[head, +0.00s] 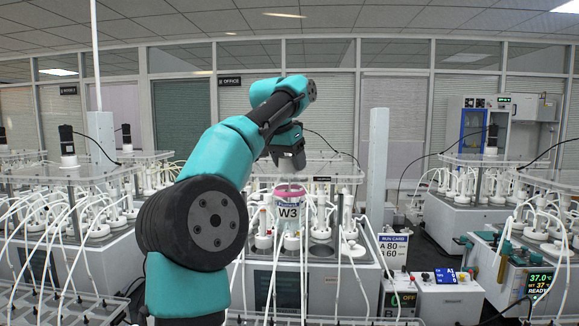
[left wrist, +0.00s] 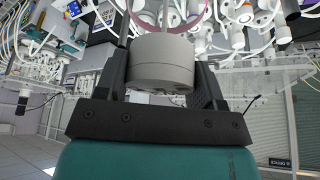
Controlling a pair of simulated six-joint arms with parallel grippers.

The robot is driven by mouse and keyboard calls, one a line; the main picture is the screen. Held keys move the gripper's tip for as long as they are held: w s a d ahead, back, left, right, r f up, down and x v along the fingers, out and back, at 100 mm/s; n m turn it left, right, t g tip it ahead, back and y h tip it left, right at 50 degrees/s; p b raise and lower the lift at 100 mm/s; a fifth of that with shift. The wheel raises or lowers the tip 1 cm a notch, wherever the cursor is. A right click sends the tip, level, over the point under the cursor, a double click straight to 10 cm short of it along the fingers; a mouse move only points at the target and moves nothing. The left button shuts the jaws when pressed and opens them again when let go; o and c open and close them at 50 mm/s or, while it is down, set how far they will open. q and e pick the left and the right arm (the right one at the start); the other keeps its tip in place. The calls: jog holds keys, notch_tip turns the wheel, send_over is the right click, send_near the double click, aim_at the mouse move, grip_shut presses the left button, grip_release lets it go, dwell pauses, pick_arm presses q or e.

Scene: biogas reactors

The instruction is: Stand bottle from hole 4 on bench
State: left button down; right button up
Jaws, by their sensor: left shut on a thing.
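A clear bottle labelled W3 (head: 290,213) with a pink ring (head: 290,191) near its top is at the middle reactor unit in the head view. My left gripper (head: 289,168) is above it, pointing down. In the left wrist view my left gripper (left wrist: 162,80) is shut on a grey round top piece (left wrist: 163,60), with the pink ring (left wrist: 186,22) just beyond it. I cannot tell whether the bottle's base is clear of its hole, as tubes and white fittings crowd it. No hole number is readable. My right gripper is not in view.
A clear raised shelf (head: 335,172) stands close behind the bottle. White tubes (head: 305,270) hang in front of the unit. A run card sign (head: 393,250) and a control box (head: 447,293) are to the right. More reactor units stand on both sides.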

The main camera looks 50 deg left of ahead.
pick_arm(q)
jog(key=shift+w+r, duration=0.1)
jog(key=shift+r, duration=2.6)
